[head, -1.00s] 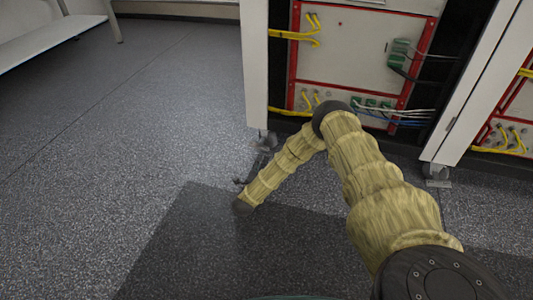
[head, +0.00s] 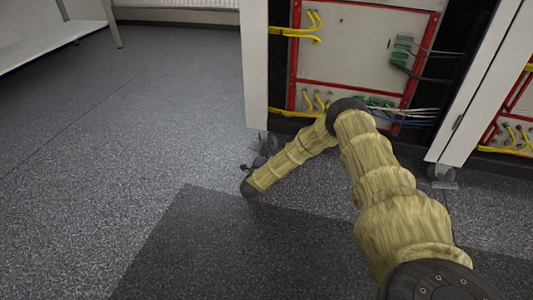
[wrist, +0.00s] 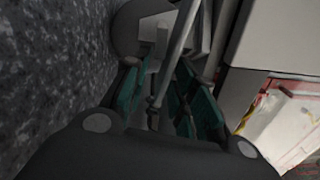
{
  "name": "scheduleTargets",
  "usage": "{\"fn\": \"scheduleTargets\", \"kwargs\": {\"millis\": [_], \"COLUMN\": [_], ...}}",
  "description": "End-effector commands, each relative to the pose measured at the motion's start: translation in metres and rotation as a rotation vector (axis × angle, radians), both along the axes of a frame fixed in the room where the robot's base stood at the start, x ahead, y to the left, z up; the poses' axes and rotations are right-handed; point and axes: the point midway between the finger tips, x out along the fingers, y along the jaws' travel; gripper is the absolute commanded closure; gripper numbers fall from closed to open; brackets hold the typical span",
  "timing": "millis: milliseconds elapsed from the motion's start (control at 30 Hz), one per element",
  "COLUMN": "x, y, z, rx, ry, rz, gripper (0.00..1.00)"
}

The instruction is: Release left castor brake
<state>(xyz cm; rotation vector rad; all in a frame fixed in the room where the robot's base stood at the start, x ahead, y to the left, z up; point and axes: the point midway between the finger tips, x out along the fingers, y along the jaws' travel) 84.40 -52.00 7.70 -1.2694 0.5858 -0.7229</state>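The left castor (head: 264,140) is under the left front corner of the cabinet, partly hidden by my arm in the head view. In the wrist view, its grey wheel (wrist: 128,28) and a pale bracket-like part (wrist: 150,32) are just beyond my fingertips. A thin grey bar (wrist: 178,42) runs down between the fingers; I cannot tell whether it is the brake lever. My gripper (wrist: 160,75) has teal pads set apart with a gap between them, so it is open. I cannot tell whether either finger touches the castor. In the head view only a dark bit of my gripper (head: 250,167) shows.
The white cabinet (head: 256,70) has a red-framed panel (head: 350,50) with yellow, blue and white cables hanging at its front. A second castor (head: 440,174) stands at right. A darker floor patch (head: 200,245) lies in front. Open floor spreads left, with a white bench (head: 45,40) behind.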

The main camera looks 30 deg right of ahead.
Motion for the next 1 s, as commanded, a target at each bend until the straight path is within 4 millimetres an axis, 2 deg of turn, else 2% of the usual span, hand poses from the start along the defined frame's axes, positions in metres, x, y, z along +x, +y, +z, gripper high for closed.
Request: {"fn": "scheduleTargets", "kwargs": {"millis": [67,200,233,567,1000], "x": [0.000,0.000,0.000,0.000,0.000], "y": [0.000,0.000,0.000,0.001,0.002], "z": [0.000,0.000,0.000,0.004,0.015], "rx": [0.000,0.000,0.000,-0.018,-0.174], "ry": [0.000,0.000,0.000,0.023,0.205], "rz": [0.000,0.000,0.000,0.001,0.003], "gripper": [0.73,0.99,1.00,1.00,1.00]}}
